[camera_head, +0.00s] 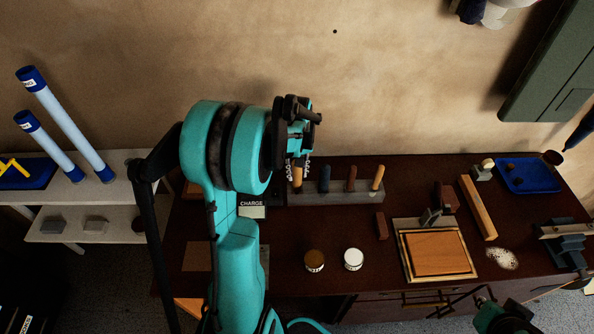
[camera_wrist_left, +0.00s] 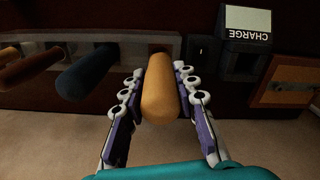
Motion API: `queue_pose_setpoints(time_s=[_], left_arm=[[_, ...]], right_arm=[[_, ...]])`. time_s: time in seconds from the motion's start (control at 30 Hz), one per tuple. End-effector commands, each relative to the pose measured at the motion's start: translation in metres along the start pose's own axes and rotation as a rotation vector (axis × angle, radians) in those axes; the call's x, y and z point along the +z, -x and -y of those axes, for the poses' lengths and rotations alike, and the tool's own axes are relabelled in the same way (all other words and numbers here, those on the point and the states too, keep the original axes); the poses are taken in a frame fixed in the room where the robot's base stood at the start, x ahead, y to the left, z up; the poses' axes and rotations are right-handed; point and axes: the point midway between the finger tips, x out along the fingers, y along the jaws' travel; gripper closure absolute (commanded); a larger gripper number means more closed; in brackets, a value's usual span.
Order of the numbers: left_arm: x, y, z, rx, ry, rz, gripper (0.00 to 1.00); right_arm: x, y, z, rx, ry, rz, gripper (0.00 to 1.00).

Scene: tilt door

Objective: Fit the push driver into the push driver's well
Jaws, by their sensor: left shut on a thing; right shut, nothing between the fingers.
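My left gripper (camera_head: 299,160) is shut on a tan wooden handle, which I take as the push driver (camera_wrist_left: 159,90). The handle lies between both finger pads in the left wrist view. It is at the left end of the grey tool rack (camera_head: 308,198); the rack also shows in the wrist view (camera_wrist_left: 100,38). The driver's lower end and the well under it are hidden, so I cannot tell whether it is in the well or above it. My right gripper (camera_head: 460,303) is dark, small and apart from the rack, at the bench's front edge; it looks empty.
A blue handle (camera_head: 324,180), a brown handle (camera_head: 351,178) and an orange handle (camera_head: 377,178) stand in the rack beside the driver. A CHARGE box (camera_head: 252,207) is left of the rack. Two small jars (camera_head: 314,260) (camera_head: 353,259) and a framed wooden board (camera_head: 438,253) lie in front.

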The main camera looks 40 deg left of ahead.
Motion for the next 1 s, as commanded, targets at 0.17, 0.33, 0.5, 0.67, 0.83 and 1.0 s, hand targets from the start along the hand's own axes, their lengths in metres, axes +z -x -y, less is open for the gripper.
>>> queue_pose_setpoints(time_s=[0.17,0.33,0.5,0.67,0.83,1.0], left_arm=[[0.0,-0.005,0.0,0.0,0.0,0.0,1.0],[0.0,-0.01,0.0,0.0,0.0,0.0,1.0],[0.0,-0.014,0.0,0.0,0.0,0.0,1.0],[0.0,-0.018,0.0,0.0,0.0,0.0,1.0],[0.0,-0.022,0.0,0.0,0.0,0.0,1.0],[0.0,-0.026,0.0,0.0,0.0,0.0,1.0]], right_arm=[[0.003,-0.004,0.0,0.0,0.0,0.0,1.0],[0.005,-0.007,0.0,0.0,0.0,0.0,1.0],[0.007,-0.009,0.0,0.0,0.0,0.0,1.0],[0.009,-0.012,0.0,0.0,0.0,0.0,1.0],[0.011,-0.015,0.0,0.0,0.0,0.0,1.0],[0.013,-0.018,0.0,0.0,0.0,0.0,1.0]])
